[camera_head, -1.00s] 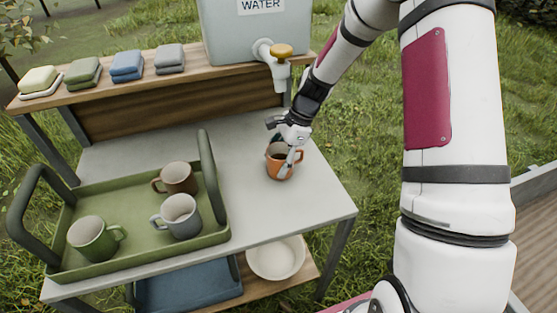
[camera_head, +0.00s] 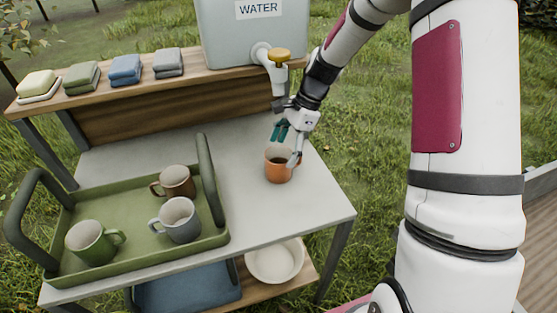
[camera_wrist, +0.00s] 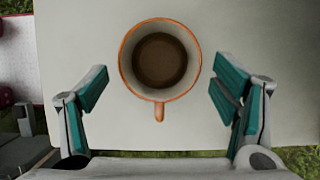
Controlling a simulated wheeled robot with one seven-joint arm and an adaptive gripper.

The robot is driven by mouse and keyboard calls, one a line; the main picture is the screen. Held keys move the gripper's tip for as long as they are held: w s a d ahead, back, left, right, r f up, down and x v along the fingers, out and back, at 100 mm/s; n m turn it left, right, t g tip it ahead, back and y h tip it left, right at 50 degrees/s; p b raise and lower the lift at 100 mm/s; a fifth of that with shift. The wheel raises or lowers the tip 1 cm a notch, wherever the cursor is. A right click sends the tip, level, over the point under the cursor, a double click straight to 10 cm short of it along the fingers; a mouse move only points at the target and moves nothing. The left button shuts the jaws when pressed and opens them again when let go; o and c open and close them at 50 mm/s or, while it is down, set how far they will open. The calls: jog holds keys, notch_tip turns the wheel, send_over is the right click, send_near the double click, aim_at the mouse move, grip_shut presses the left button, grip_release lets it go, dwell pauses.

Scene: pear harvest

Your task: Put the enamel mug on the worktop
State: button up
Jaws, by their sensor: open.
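An orange enamel mug (camera_head: 278,164) stands upright on the grey worktop (camera_head: 262,212), near its right side. It has a pale inside and a dark bottom. My gripper (camera_head: 289,145) is open just above and behind the mug in the head view. In the wrist view the same mug (camera_wrist: 160,62) lies between and a little beyond the open fingers (camera_wrist: 160,92), with its handle toward my gripper. Neither finger touches it there; a gap shows on both sides.
A green tray (camera_head: 140,257) on the left holds a green mug (camera_head: 92,242), a grey mug (camera_head: 179,220) and a brown mug (camera_head: 176,182). A water tank (camera_head: 255,35) with a tap (camera_head: 278,60) and folded cloths (camera_head: 125,69) are on the back shelf. A white bowl (camera_head: 275,262) sits below.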

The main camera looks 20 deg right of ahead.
jog(key=d, duration=1)
jog(key=shift+d+f+b, duration=0.2)
jog(key=shift+b, duration=0.15)
jog(key=shift+d, duration=0.5)
jog(key=s+a+r+n+h, duration=0.2)
jog(key=s+a+r+n, duration=0.3)
jog(key=s+r, duration=0.3)
jog(key=s+a+r+n+h, duration=0.1)
jog(key=s+a+r+n, duration=0.4)
jog(key=r, duration=0.5)
jog(key=s+a+r+n+t+h, duration=0.1)
jog(key=s+n, duration=0.7)
jog(key=s, duration=1.1)
jog(key=shift+a+r+t, duration=0.15)
jog(key=shift+a+t, duration=0.75)
jog(key=shift+a, duration=0.1)
